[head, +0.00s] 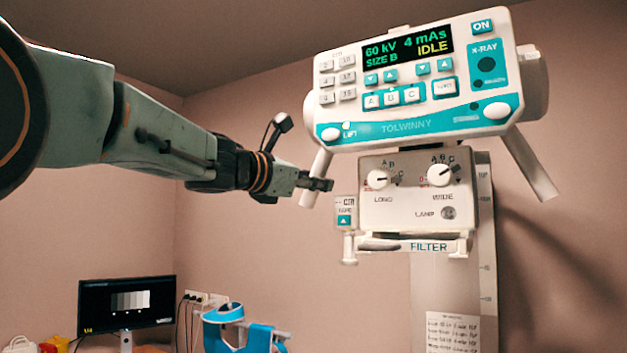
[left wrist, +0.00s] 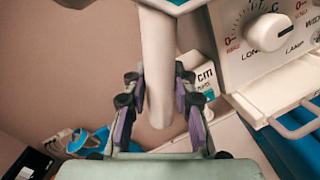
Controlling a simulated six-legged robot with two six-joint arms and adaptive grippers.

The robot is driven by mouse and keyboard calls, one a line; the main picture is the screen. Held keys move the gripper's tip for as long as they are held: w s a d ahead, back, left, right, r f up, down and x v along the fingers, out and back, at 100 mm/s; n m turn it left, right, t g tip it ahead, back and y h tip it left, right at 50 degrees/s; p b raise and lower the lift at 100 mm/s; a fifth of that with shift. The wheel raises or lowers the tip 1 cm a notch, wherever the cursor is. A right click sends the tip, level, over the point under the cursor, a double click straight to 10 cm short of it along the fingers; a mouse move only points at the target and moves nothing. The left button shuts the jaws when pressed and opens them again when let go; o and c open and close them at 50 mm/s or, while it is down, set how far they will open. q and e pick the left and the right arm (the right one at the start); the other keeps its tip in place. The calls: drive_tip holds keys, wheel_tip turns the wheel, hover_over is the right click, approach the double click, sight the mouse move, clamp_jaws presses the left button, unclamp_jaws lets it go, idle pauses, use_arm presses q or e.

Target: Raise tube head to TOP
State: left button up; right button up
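The tube head (head: 420,80) is a white and teal box, its screen (head: 408,48) reading 60 kV, 4 mAs, SIZE B, IDLE. A white button marked LIFT (head: 331,134) is at its lower left. A pale handle (head: 319,170) hangs below each side. My left gripper (head: 318,185) is at the left handle's lower part; in the left wrist view the handle (left wrist: 158,65) sits between the purple-padded fingers (left wrist: 160,105), which appear closed on it. The column (head: 486,230) behind carries a scale; its upper mark seems to read TOP. My right gripper is not in view.
The collimator box (head: 415,190) with two knobs hangs below the panel, with a FILTER slot (head: 428,246) under it. A small tape box (head: 346,215) is beside the handle. Wall space is clear between.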

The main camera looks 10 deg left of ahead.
use_arm(q)
drive_tip(key=o, duration=0.5)
drive_tip(key=v, duration=0.7)
drive_tip(key=shift+a+f, duration=0.1)
idle(0.4)
drive_tip(key=shift+s+a, duration=0.1)
drive_tip(key=shift+s, duration=0.1)
